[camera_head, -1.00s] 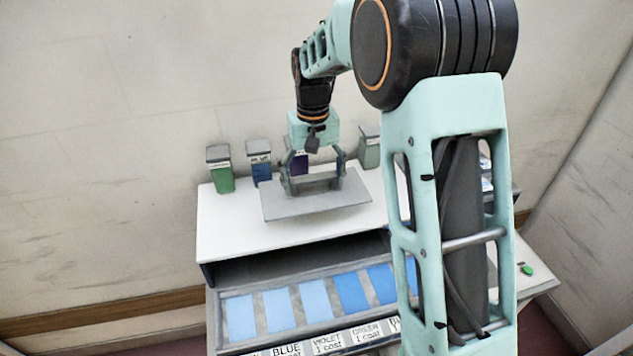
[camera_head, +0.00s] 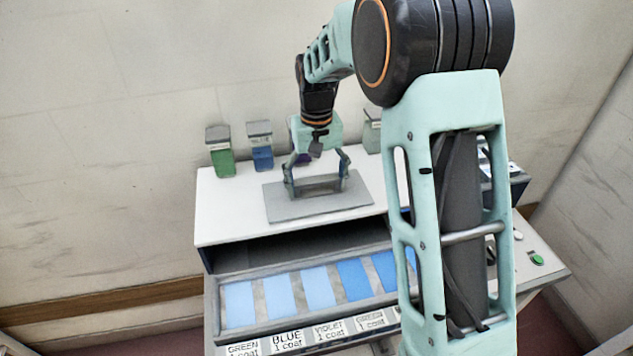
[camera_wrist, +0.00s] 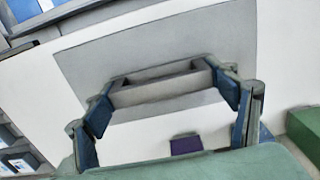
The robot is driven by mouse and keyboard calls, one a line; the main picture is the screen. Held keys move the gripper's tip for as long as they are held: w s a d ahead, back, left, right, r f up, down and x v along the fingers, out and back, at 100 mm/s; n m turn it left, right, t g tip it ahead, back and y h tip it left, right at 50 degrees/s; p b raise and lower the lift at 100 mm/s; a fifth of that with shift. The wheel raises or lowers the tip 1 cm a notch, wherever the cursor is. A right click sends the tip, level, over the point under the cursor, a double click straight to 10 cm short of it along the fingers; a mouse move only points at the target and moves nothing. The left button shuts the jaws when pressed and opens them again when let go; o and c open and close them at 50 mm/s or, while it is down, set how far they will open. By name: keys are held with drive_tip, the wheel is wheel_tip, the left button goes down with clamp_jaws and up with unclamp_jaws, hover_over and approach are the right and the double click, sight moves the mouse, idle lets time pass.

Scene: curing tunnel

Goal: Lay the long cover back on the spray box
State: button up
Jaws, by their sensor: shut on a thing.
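The long cover (camera_head: 300,209) is a flat grey plate with a raised bar handle (camera_head: 316,184). My gripper (camera_head: 317,187) is shut on the handle, with one finger at each end of it. The cover is above the white top of the spray box (camera_head: 228,215); I cannot tell whether it touches. In the wrist view the cover (camera_wrist: 150,52) lies roughly level beyond the handle (camera_wrist: 160,88), against the white top. The box front has a dark opening under the top. My arm hides the right part of the box.
A grey bottle (camera_head: 372,137) is partly hidden by my arm. A tray of blue panels (camera_head: 277,293) lies in front. A green button (camera_head: 537,260) is at the right.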

sight(317, 180)
drive_tip(key=shift+f, duration=0.3)
idle(0.4)
drive_tip(key=o, duration=1.6)
wheel_tip(317, 180, up, 12)
drive_tip(key=shift+r, duration=0.1)
